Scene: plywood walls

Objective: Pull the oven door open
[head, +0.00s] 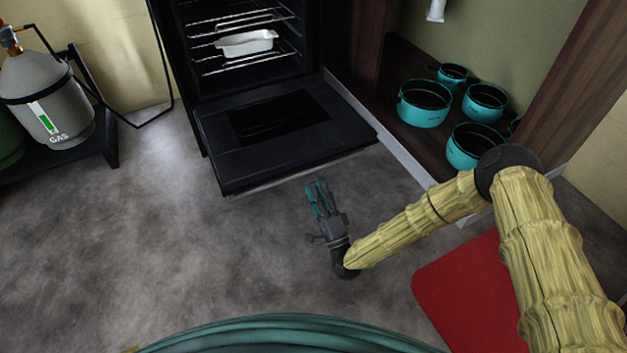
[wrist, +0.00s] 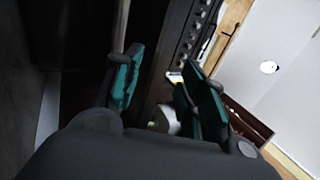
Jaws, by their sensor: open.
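The black oven (head: 180,70) stands at the top of the head view. Its door (head: 285,128) is swung down and open, lying out flat or nearly so in front of the cavity, with its dark window facing up. My gripper (head: 318,184) is in front of the door's outer edge, fingers pointing toward it. In the head view a small gap shows between them. My gripper also shows in the wrist view (wrist: 165,82), its teal-padded fingers apart with nothing clearly held. A row of knobs (wrist: 189,42) shows beyond the fingers. The door's handle is not clearly visible.
A white dish (head: 246,42) sits on a wire rack inside the oven. Several teal pots (head: 424,106) stand on a low shelf to the right. A gas cylinder (head: 48,95) is at left, a red mat (head: 460,290) lower right. The grey floor at left is clear.

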